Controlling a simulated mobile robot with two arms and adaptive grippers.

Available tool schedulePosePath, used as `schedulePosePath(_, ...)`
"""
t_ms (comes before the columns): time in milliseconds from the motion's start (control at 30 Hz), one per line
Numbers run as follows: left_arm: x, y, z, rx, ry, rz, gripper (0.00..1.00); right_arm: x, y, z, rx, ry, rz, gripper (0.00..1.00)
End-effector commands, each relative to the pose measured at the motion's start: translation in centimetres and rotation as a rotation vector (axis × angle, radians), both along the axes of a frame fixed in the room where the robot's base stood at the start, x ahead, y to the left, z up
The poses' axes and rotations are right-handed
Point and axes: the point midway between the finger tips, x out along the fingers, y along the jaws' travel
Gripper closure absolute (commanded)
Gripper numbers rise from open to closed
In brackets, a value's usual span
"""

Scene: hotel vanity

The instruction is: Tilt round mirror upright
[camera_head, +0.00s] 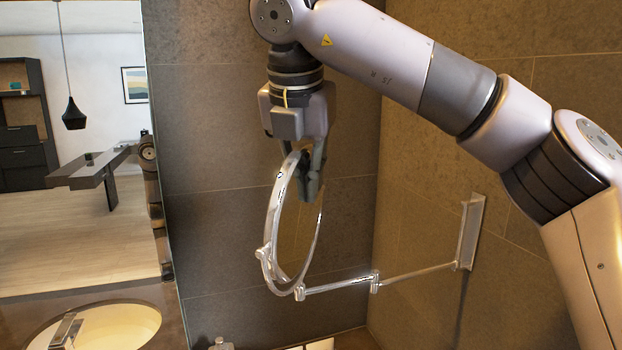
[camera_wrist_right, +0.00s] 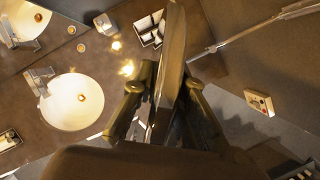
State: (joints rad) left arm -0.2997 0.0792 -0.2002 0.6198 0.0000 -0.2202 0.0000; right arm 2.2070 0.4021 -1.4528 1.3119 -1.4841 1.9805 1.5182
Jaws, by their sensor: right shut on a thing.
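The round mirror (camera_head: 273,222) has a shiny metal rim and hangs on a jointed metal arm (camera_head: 340,284) fixed to the right wall by a plate (camera_head: 469,232). In the head view its ring is seen nearly edge-on, as a narrow upright oval. My right gripper (camera_head: 308,188) comes down from above and is shut on the mirror's upper rim. In the right wrist view the mirror (camera_wrist_right: 173,60) stands between the two fingers (camera_wrist_right: 168,100), seen almost edge-on. My left gripper is not in view.
A large wall mirror (camera_head: 100,200) stands at the left and reflects the room. A sink (camera_wrist_right: 73,102) with a faucet (camera_wrist_right: 38,80) is set in the counter below. A divided tray (camera_wrist_right: 150,28) and a small box (camera_wrist_right: 259,102) also show. The tiled walls beside the mirror are bare.

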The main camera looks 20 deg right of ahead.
Motion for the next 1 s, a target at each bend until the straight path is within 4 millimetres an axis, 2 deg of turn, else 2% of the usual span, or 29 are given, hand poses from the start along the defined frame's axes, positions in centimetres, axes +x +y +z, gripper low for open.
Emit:
schedulePosePath(167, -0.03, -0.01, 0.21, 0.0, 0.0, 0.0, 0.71, 0.1, 0.16, 0.1, -0.061, 0.041, -0.001, 1.0)
schedulePosePath(467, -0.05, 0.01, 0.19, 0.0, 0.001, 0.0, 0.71, 0.08, 0.14, 0.07, -0.062, 0.043, 0.0, 1.0)
schedulePosePath(500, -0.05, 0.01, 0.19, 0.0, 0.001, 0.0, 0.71, 0.08, 0.14, 0.07, -0.062, 0.043, 0.0, 0.84)
schedulePosePath(700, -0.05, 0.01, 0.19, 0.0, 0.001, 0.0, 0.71, 0.09, 0.12, 0.06, -0.062, 0.043, 0.0, 0.71)
schedulePosePath(767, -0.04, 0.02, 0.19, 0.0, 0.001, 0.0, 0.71, 0.09, 0.12, 0.06, -0.062, 0.043, -0.001, 0.67)
schedulePosePath(1000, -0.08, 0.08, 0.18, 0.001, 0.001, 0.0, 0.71, 0.09, 0.12, 0.05, -0.061, 0.044, -0.001, 0.67)
